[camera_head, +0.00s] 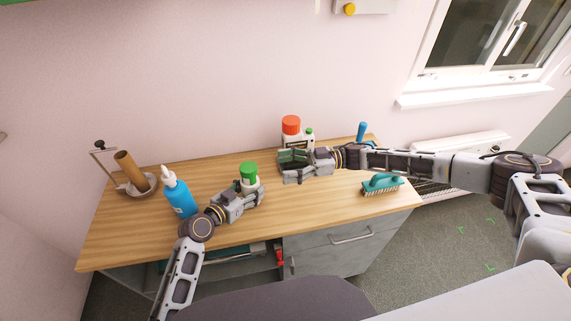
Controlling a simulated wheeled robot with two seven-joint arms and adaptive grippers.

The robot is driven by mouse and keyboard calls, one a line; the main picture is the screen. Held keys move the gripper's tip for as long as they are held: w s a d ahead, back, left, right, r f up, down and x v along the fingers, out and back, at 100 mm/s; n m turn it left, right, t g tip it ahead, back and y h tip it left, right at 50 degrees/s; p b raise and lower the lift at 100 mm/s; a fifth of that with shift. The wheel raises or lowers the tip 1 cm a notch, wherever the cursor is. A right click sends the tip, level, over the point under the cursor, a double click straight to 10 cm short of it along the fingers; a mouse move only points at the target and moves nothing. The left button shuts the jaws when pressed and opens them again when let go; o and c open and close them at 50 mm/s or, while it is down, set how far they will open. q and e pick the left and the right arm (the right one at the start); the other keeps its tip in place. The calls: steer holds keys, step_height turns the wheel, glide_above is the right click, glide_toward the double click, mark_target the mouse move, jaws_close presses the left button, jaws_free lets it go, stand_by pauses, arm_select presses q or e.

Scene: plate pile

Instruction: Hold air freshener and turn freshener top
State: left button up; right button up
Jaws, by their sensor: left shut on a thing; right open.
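The air freshener (249,172) is a small white container with a green top, standing upright over the wooden table left of its middle. My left gripper (254,190) is shut on its lower white body, which the fingers partly hide. The green top is uncovered. My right gripper (284,166) is open, a little to the right of the freshener and apart from it, with its fingers pointing left.
A blue bottle (180,196) stands left of my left gripper. A paper roll holder (126,171) is at the far left. A teal brush (382,183) lies at the right. The front middle of the table (300,210) is clear.

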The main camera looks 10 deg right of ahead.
arm_select(q)
steer(key=o, duration=1.2)
steer(key=shift+f, duration=0.1)
steer(key=shift+s+a, duration=0.1)
steer(key=shift+v, duration=5.85)
steer(key=shift+a, duration=0.1)
